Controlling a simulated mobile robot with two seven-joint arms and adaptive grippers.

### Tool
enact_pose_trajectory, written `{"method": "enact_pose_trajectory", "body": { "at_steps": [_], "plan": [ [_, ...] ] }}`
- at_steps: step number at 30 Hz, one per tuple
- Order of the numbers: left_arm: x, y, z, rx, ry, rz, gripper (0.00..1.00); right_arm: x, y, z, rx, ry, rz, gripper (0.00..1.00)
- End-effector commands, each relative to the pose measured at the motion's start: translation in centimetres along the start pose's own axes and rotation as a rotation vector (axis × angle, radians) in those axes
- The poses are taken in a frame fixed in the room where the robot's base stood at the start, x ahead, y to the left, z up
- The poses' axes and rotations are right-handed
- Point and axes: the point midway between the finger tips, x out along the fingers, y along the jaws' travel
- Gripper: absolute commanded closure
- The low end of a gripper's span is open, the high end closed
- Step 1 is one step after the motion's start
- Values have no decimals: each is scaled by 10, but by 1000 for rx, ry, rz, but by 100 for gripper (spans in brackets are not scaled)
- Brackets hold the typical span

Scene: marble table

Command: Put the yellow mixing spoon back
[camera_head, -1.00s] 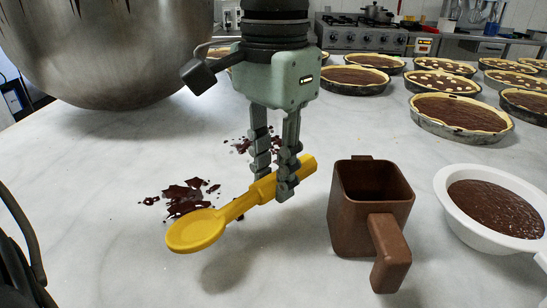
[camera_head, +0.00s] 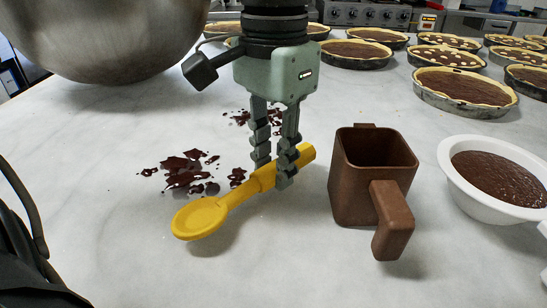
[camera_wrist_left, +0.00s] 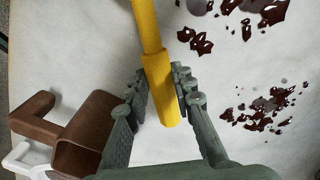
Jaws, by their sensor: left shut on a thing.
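The yellow mixing spoon (camera_head: 205,217) is in the middle of the head view, its bowl to the lower left and its handle to the upper right. My left gripper (camera_head: 274,180) points down and is shut on the handle. The spoon looks on or just above the marble table; I cannot tell if it touches. In the left wrist view the handle (camera_wrist_left: 158,75) lies between the fingers (camera_wrist_left: 161,101) of my left gripper, with its end towards the palm. My right gripper is not clearly in view; dark parts of mine show at the lower left.
A brown square mug (camera_head: 352,190) stands right of the spoon, its handle towards me. A white bowl of chocolate (camera_head: 459,194) is farther right. A large metal bowl (camera_head: 110,40) and several pies (camera_head: 465,87) stand behind. The front table is clear.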

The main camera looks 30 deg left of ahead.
Motion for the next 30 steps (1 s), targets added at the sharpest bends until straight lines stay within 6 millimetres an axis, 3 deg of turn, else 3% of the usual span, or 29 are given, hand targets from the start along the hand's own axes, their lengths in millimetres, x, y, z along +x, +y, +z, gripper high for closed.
{"method": "enact_pose_trajectory", "body": {
  "at_steps": [25,26,30],
  "plan": [
    [15,0,0,-1,0,0,100,5,-1,1,0,0,0,60],
    [15,0,0,-1,0,0,72,5,-1,1,0,0,0,60],
    [15,0,0,0,0,0,55,5,-1,1,0,0,0,60]
  ]
}}
